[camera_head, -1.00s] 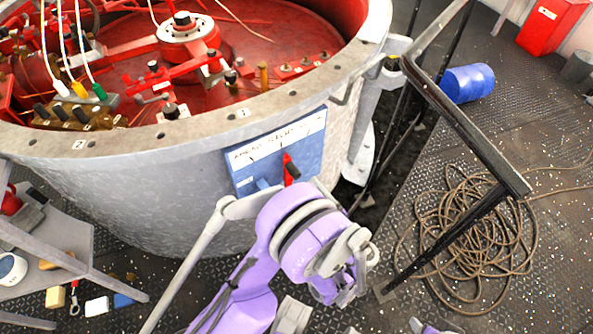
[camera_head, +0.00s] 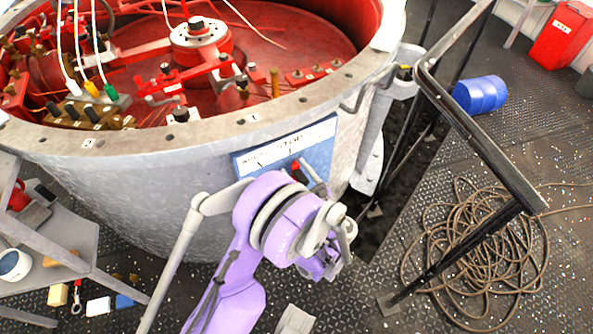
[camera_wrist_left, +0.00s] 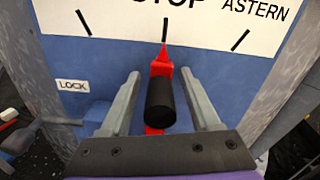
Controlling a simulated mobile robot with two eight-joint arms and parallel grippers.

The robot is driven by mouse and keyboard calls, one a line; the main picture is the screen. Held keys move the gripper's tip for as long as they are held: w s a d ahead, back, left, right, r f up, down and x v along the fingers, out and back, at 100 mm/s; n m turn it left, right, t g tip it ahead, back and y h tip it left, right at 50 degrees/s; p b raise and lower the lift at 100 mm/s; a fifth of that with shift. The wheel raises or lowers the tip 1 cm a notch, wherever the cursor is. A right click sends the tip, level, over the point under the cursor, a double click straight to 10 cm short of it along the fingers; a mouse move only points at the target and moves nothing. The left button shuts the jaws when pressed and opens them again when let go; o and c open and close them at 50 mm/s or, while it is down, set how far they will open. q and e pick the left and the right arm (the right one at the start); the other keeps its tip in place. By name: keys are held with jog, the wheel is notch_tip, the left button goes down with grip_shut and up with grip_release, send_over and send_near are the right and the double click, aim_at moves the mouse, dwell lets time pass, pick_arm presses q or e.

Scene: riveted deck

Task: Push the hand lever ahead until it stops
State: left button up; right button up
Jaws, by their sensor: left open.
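The hand lever (camera_head: 296,171) is red with a black grip and stands on a blue plate (camera_head: 318,156) on the side of the big grey drum. In the left wrist view the lever (camera_wrist_left: 161,68) has its red pointer at the middle STOP mark, with ASTERN to the right and a LOCK label (camera_wrist_left: 72,86) to the left. My left gripper (camera_wrist_left: 160,76) is open, one finger on each side of the lever, with visible gaps. In the head view the left gripper (camera_head: 311,178) is at the plate, and my purple wrist hides the lower lever. My right gripper is not in view.
The grey drum's rim (camera_head: 200,135) curves above the plate. A black handrail (camera_head: 480,150) stands to the right, with coiled rope (camera_head: 470,250) and a blue barrel (camera_head: 480,95) on the deck beyond. A grey bench (camera_head: 60,235) stands at the left.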

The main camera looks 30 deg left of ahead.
pick_arm(q)
grip_shut()
dwell(1.4)
